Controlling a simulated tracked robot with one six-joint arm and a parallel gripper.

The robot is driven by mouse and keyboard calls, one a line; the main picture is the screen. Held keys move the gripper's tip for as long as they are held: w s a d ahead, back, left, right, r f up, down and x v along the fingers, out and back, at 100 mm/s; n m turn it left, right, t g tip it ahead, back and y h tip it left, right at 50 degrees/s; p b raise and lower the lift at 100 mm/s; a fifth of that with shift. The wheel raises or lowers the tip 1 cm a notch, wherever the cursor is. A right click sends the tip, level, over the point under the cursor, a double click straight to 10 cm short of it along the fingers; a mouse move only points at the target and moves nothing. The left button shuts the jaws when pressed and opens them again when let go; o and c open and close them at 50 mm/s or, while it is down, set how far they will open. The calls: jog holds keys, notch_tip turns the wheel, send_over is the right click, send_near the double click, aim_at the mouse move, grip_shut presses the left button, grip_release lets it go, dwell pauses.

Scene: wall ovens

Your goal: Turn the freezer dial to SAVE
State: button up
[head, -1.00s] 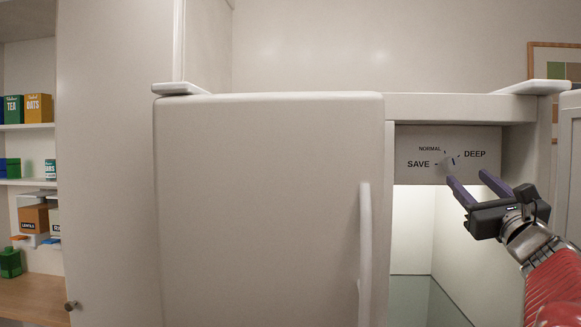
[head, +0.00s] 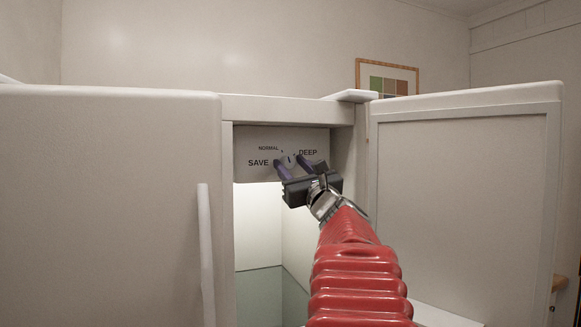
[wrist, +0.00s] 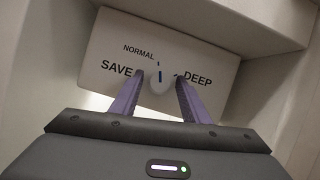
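The freezer dial (wrist: 158,84) is a small white round knob with a dark blue pointer mark on a pale panel (wrist: 110,75). The panel reads SAVE at left, NORMAL at top and DEEP at right. In the wrist view the pointer mark points roughly up, near the NORMAL tick. My gripper (wrist: 160,77) is open, its two purple fingers on either side of the dial; I cannot tell whether they touch it. In the head view my gripper (head: 291,161) is in front of the dial (head: 289,159) and partly hides it.
The lit freezer compartment (head: 258,225) is open below the panel. A closed white door (head: 110,200) with a vertical handle (head: 206,250) is at left. An open door (head: 465,200) stands close to the right of my arm. A framed picture (head: 388,76) hangs behind.

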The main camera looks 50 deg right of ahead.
jog(key=c, duration=0.7)
jog(key=shift+d, duration=0.15)
jog(key=shift+c, duration=0.7)
jog(key=shift+n+y, duration=0.4)
jog(key=shift+n, duration=0.2)
jog(key=n+y, duration=0.2)
jog(key=n, duration=0.2)
jog(key=n+y, duration=0.2)
jog(key=n, duration=0.2)
jog(key=shift+s+t, duration=0.1)
jog(key=shift+t, duration=0.2)
jog(key=n+y, duration=0.2)
jog(key=n, duration=0.2)
jog(key=shift+n, duration=0.4)
jog(key=shift+n+g+y, duration=0.4)
jog(key=shift+n+g, duration=0.5)
jog(key=shift+n, duration=1.1)
